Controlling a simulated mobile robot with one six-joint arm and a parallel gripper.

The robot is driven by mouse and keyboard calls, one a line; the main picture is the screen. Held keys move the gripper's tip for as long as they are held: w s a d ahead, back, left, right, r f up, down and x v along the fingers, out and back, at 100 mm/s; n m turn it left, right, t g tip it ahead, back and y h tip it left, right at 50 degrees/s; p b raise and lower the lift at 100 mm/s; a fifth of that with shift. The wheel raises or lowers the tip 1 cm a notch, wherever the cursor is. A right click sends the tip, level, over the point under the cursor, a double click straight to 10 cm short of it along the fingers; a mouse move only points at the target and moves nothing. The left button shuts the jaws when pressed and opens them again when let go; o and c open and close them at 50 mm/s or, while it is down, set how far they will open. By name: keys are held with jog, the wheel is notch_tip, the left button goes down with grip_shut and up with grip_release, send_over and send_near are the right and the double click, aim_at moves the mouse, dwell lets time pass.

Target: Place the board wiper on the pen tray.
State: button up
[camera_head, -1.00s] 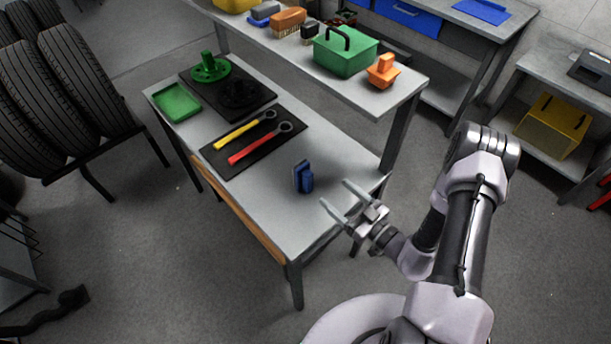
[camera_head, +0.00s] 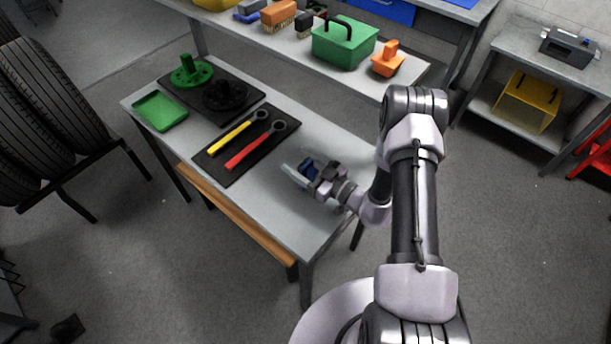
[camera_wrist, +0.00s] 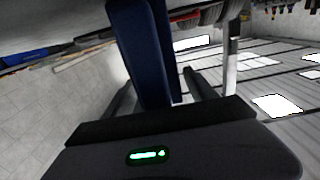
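A black mat (camera_head: 215,160) with a yellow and a red wrench lies left of my gripper. Green and black hubs sit on another dark mat (camera_head: 247,101) behind. A raised shelf (camera_head: 285,50) holds a green toolbox (camera_head: 345,45), an orange tool (camera_head: 389,60) and brushes.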

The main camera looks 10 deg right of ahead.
grip_shut()
jog(key=shift+r+p, duration=0.3)
jog(key=shift+r, duration=0.25)
jog(key=s+d+r+p, duration=0.2)
jog(key=s+d, duration=0.1)
jog(key=d, duration=0.4)
jog(key=s+d+r+p, duration=0.2)
jog(key=d, duration=0.5)
jog(key=s+a+r+m+t+h+b, duration=0.1)
jog(key=s+a+r+h+b, duration=0.1)
jog(key=a+b, duration=0.5)
jog(key=a+r, duration=0.1)
jog(key=a, duration=0.4)
jog(key=shift+a+m+b, duration=0.2)
jog(key=shift+m+b, duration=0.2)
